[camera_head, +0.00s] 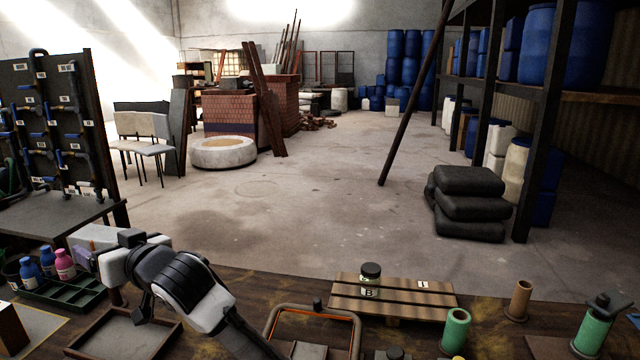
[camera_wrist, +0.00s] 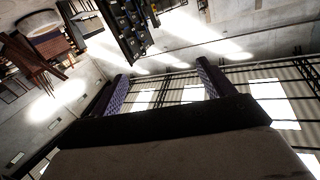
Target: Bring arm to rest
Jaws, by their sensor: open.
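My arm (camera_head: 180,285) reaches up from the bottom edge in the head view, folded towards the left over the near bench. Its wrist end is beside the green rack, and the fingers are hard to make out there. In the wrist view my gripper (camera_wrist: 162,70) is open, with two purple-padded fingers wide apart and nothing between them. The wrist camera looks across the hall at a tilt, with bright barred windows behind the fingers.
A green rack (camera_head: 72,296) with bottles stands left of my arm. A shallow brown tray (camera_head: 125,338) lies below it. A wooden pallet stand (camera_head: 418,300) bears a lidded jar (camera_head: 370,280). An orange-edged frame (camera_head: 312,316) stands right of my arm. A dark pipe panel (camera_head: 50,125) rises behind.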

